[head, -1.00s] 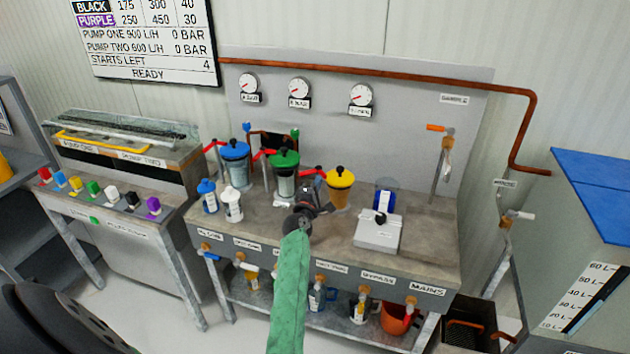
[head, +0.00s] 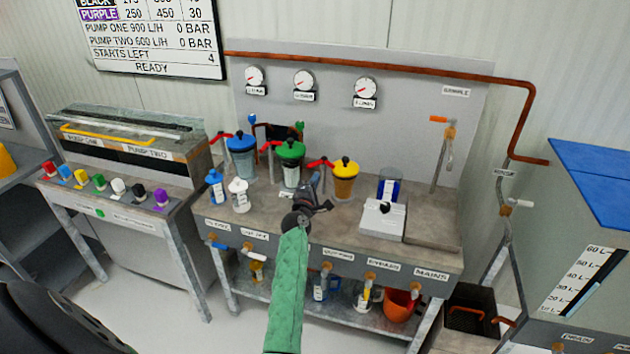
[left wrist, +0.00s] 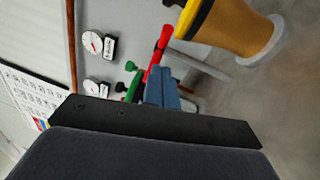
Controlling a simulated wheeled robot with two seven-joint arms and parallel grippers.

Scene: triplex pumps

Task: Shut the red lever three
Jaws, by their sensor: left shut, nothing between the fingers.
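Three red levers stand along the back of the bench. The third red lever (head: 320,163) is just left of the yellow-topped filter (head: 344,182), its handle lying roughly sideways. In the left wrist view a red lever (left wrist: 156,52) shows just beyond the fingertips, beside the yellow filter (left wrist: 228,28). My left gripper (head: 315,182) is shut and empty, in front of and just below that lever. Its blue-grey fingers (left wrist: 161,85) are together in the left wrist view. Whether they touch the lever I cannot tell. My right gripper is out of view.
Green (head: 290,165) and blue (head: 241,155) filters stand to the left. White and blue bottles (head: 238,196) stand at the front left. A white device (head: 382,220) sits on the right.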

